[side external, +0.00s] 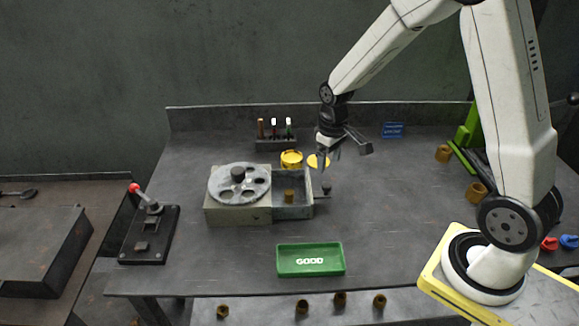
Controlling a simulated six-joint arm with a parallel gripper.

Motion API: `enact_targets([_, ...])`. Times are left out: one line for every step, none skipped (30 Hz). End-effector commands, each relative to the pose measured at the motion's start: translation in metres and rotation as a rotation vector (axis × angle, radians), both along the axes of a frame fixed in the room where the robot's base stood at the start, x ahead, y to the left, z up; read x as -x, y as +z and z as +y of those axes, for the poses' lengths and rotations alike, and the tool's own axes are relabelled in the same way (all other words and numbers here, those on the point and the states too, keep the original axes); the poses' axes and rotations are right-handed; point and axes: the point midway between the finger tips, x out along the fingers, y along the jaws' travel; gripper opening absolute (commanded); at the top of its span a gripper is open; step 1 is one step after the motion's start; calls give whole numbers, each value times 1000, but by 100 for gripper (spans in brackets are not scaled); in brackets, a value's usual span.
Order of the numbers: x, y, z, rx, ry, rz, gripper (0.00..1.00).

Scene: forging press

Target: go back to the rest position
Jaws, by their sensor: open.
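My gripper (326,170) hangs from my white arm near the middle of the dark metal table (400,240). It points down, just right of a small grey drawer or tray (291,208) and close to its knob (327,190). The fingers are small in this view; they look apart and I see nothing held in them. A brown cylindrical part (289,196) stands inside the grey drawer. My arm base stands on a yellow-edged plate at the right.
A green GOOD tray (310,260) lies in front. A lever device (149,234) stands at left. A tool rack (276,138) and yellow container (291,159) are behind. Brown parts (477,192) lie at right.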

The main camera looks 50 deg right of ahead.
Motion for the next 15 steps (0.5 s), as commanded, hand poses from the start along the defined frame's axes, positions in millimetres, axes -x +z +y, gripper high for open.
enact_targets([4, 2, 5, 1, 2, -7, 75])
enact_targets([6, 4, 8, 3, 3, -13, 75])
enact_targets([9, 6, 12, 4, 4, -23, 75])
enact_targets([12, 7, 16, 5, 4, -30, 75])
enact_targets([16, 9, 20, 7, 4, -38, 75])
enact_targets([21, 11, 26, 8, 5, -51, 75])
enact_targets([25, 13, 30, 9, 5, -61, 75])
enact_targets([29, 15, 35, 10, 5, -73, 75])
enact_targets([36, 17, 41, 11, 6, -87, 75])
enact_targets([41, 18, 45, 11, 5, -98, 75])
enact_targets([47, 20, 50, 11, 5, -109, 75])
enact_targets([54, 21, 56, 10, 5, -125, 75])
enact_targets([59, 22, 60, 10, 5, -135, 75])
enact_targets([64, 23, 64, 9, 5, -146, 75])
enact_targets([71, 24, 68, 8, 4, -159, 75])
